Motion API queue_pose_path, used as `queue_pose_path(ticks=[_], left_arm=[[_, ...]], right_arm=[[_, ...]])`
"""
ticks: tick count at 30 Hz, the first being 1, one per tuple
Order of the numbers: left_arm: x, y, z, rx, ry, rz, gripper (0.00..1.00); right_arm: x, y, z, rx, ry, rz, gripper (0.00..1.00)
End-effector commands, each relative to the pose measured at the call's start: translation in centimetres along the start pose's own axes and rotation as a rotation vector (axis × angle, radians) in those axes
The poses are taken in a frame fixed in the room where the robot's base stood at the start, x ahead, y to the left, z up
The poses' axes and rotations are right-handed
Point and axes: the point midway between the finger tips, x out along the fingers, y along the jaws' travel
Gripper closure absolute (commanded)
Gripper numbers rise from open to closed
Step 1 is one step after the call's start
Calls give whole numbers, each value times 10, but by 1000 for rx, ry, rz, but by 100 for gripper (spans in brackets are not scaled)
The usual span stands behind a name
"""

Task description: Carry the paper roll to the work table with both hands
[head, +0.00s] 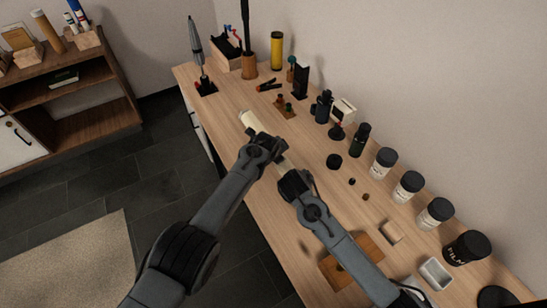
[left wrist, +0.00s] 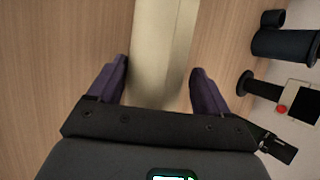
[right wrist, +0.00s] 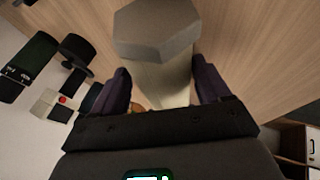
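The cream paper roll (head: 251,122) lies lengthwise over the left part of the wooden work table (head: 221,100); I cannot tell whether it touches the top. My left gripper (head: 272,151) is around it near its middle, hiding part of it. My right gripper (head: 286,174) is around it closer to me.
Along the wall stand a yellow canister (head: 277,50), a black box (head: 301,80), a dark microscope-like tool (head: 321,106) and several black-lidded jars (head: 383,163). A soldering-iron-like stand (head: 205,86) is at the far left corner. A brown shelf (head: 95,80) stands left.

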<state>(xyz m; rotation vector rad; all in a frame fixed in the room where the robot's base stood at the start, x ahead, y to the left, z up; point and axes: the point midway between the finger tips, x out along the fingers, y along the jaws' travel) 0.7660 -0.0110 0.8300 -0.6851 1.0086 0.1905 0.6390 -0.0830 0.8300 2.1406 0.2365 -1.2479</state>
Motion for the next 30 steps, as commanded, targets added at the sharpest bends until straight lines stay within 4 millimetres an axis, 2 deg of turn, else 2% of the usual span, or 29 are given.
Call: queue_pose_path(ticks=[20,30], left_arm=[[1,6,0,-4,3,13,17],[-25,-10,11,-2,2,8,17]], right_arm=[[-3,-3,-1,-5,2,-4,17],[-27,12,-12,-3,2,-3,17]])
